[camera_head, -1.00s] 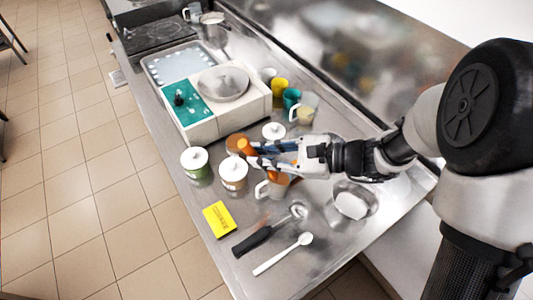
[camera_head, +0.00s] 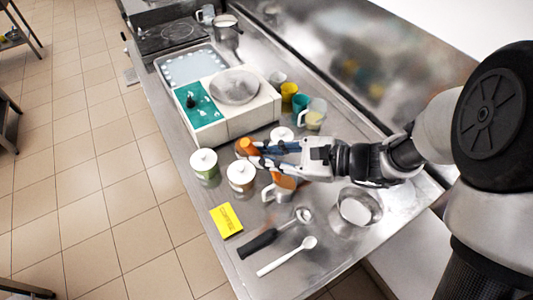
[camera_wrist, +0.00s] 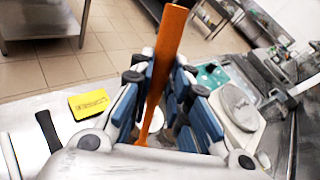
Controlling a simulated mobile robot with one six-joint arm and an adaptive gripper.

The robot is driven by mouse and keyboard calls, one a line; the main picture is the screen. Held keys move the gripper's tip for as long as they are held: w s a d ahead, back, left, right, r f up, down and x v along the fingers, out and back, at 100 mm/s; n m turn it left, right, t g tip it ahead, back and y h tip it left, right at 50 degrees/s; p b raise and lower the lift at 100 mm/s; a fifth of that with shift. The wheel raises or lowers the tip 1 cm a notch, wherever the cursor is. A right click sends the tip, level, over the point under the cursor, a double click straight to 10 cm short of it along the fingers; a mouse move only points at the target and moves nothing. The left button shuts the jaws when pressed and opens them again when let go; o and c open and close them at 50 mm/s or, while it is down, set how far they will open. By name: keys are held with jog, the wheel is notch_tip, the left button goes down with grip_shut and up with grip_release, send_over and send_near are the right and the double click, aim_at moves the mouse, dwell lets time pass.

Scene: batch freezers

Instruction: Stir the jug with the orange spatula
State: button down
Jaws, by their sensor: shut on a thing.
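My gripper (camera_head: 262,153) is shut on the orange spatula (camera_wrist: 166,60). The spatula's orange handle end also shows at the fingertips in the head view (camera_head: 246,146). In the wrist view the spatula slants between the blue-padded fingers, and its lower end is hidden behind the gripper. A clear jug (camera_head: 269,194) with a handle on its left stands just below my gripper, with orange-brown colour showing in it. My gripper covers part of the jug, so I cannot tell whether the spatula is inside it. Another clear jug (camera_head: 316,107) with yellow contents stands farther back.
White-lidded tubs (camera_head: 204,162) stand left of my gripper. A yellow card (camera_head: 226,221), a black-handled tool (camera_head: 262,241) and a white spoon (camera_head: 285,257) lie in front. A metal bowl (camera_head: 357,208) is at right. The machine (camera_head: 249,113) and coloured cups (camera_head: 298,106) are behind.

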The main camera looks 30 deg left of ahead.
dwell(0.3)
notch_tip(320, 180, up, 5)
jog(key=p, duration=0.3)
jog(key=shift+p, duration=0.4)
jog(key=shift+f, duration=0.1)
